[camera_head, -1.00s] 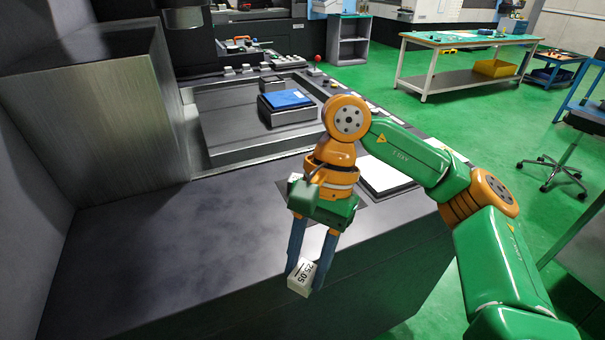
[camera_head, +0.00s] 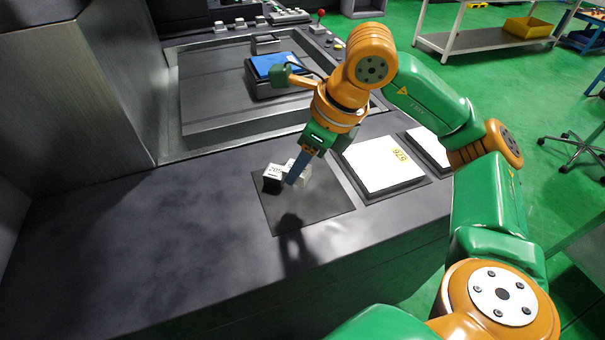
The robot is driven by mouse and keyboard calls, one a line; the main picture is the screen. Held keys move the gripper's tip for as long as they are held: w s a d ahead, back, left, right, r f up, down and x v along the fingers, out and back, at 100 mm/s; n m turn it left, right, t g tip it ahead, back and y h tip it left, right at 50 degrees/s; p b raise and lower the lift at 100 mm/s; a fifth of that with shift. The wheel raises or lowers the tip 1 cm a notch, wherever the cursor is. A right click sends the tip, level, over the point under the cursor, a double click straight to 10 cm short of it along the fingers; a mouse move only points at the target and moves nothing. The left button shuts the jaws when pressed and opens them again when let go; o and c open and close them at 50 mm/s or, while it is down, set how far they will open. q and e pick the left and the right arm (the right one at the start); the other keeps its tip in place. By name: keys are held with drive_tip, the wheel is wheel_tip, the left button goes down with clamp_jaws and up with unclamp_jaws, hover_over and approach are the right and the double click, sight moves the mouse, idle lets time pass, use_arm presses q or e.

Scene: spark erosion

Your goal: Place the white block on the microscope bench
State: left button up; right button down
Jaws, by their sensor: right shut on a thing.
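My right gripper (camera_head: 293,180) points down over the dark square mat (camera_head: 318,206) on the grey machine ledge, shut on a small white block (camera_head: 302,174). One blue finger hides part of that block. A second small block (camera_head: 272,178), with a white face and dark printed digits, sits just left of it at the mat's back-left corner. I cannot tell whether the two touch, or whether the held block touches the mat. My left gripper is not in view. I cannot tell which surface is the microscope bench; a white-legged bench (camera_head: 484,46) stands at the top right.
A white plate marked with yellow digits (camera_head: 380,165) lies right of the mat, with another white plate (camera_head: 430,146) beyond. A blue-topped block (camera_head: 272,66) stands in the machine tray (camera_head: 215,105). The ledge's left part is clear. A yellow bin (camera_head: 528,28) is on the bench's lower shelf.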

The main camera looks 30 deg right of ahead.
hover_over(297, 188)
drive_tip(key=s+d, duration=0.1)
wheel_tip(297, 188, down, 4)
drive_tip(key=shift+s+f, duration=0.1)
wheel_tip(297, 188, down, 3)
drive_tip(key=shift+a+r+p, duration=0.1)
drive_tip(key=shift+r+p, duration=0.1)
drive_tip(key=shift+p, duration=0.4)
drive_tip(key=shift+f+b, duration=0.3)
drive_tip(key=shift+f, duration=0.1)
drive_tip(key=shift+c, duration=2.2)
unclamp_jaws()
drive_tip(key=shift+r, duration=0.1)
